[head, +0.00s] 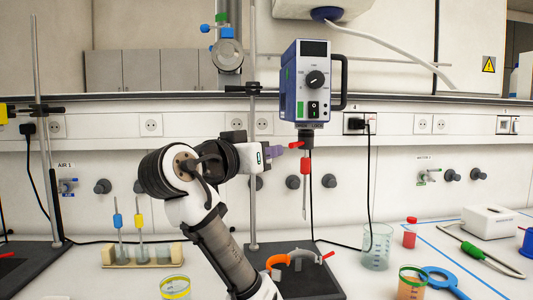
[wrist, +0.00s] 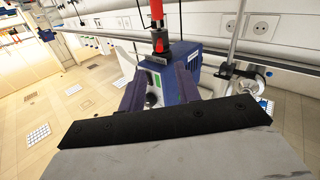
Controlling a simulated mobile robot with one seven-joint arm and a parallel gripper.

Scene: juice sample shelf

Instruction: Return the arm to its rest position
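My arm (head: 215,240) rises from the bottom of the head view, bends at a dark elbow and points to the right. My gripper (head: 284,150) is at the height of the overhead stirrer's lower end, close to its red parts; I cannot tell whether it touches them. In the wrist view the two purple-grey fingers of my gripper (wrist: 161,82) stand apart, with nothing visibly held between them. The blue-and-white stirrer (head: 306,85) hangs on a stand; its body (wrist: 178,58) shows beyond the fingers. Its red chuck (head: 305,167) also shows in the wrist view (wrist: 160,42).
The stand's rod (head: 253,110) and dark base (head: 318,284) are beside my arm. A test tube rack (head: 142,257) stands left. A black cable hangs behind.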

